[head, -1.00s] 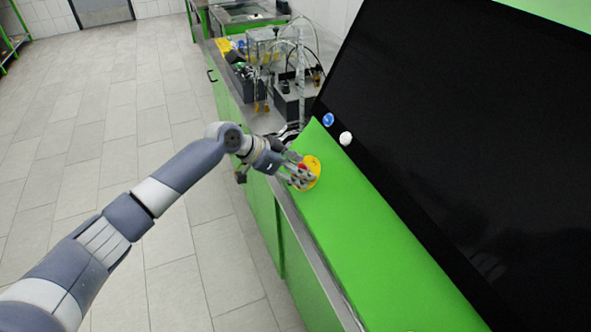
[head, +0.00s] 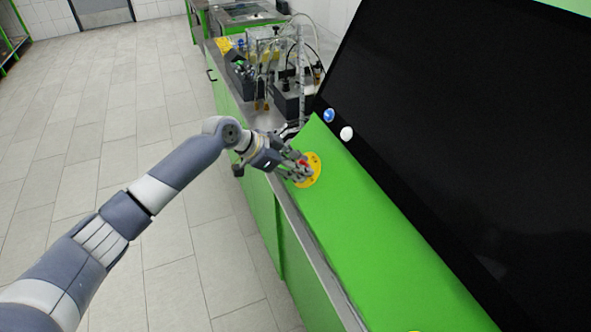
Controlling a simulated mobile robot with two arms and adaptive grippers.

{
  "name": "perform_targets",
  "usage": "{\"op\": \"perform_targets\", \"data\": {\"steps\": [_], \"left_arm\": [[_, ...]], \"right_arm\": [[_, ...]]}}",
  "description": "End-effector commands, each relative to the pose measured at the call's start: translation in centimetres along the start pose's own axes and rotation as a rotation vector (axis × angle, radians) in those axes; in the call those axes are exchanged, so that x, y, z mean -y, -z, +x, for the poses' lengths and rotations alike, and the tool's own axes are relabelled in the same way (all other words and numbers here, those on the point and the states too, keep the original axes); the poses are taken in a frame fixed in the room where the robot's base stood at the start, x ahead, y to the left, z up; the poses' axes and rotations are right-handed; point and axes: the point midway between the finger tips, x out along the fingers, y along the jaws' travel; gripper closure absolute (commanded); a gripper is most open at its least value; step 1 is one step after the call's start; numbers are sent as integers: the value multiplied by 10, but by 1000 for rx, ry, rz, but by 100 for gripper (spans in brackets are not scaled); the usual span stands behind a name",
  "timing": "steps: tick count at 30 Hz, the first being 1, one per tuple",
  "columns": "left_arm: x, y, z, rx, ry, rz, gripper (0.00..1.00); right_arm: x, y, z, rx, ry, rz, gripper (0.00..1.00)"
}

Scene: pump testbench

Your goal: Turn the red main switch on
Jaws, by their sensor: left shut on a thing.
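The red main switch (head: 304,162) sits on a round yellow plate (head: 314,171) on the green sloped panel. My left gripper (head: 302,170) is at the switch, its fingers shut on the red knob and covering much of it. Only a small bit of red shows between the fingers, so the knob's exact angle is hard to tell. My right gripper is not in view.
A blue button (head: 328,115) and a white button (head: 347,133) are above the switch, beside a large black screen (head: 460,130). Pump equipment with tubes (head: 285,70) stands on the bench behind. The tiled floor at left is clear.

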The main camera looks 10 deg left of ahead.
Motion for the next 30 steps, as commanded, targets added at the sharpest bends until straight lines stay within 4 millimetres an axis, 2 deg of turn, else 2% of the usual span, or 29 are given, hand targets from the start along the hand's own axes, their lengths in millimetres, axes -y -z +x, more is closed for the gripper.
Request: {"op": "perform_targets", "data": {"steps": [8,19,20,21,23,24,30], "left_arm": [[0,-2,2,2,1,117,92],[0,-1,1,3,-1,143,92],[0,-1,1,3,-1,143,62],[0,-1,1,3,-1,143,53],[0,-1,1,3,-1,142,43],[0,-1,0,2,-1,141,40],[0,0,0,1,0,140,40]], "right_arm": [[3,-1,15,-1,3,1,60],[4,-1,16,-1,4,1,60],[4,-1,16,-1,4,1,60],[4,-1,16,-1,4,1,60],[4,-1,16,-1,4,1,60],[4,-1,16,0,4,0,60],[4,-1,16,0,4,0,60]]}}
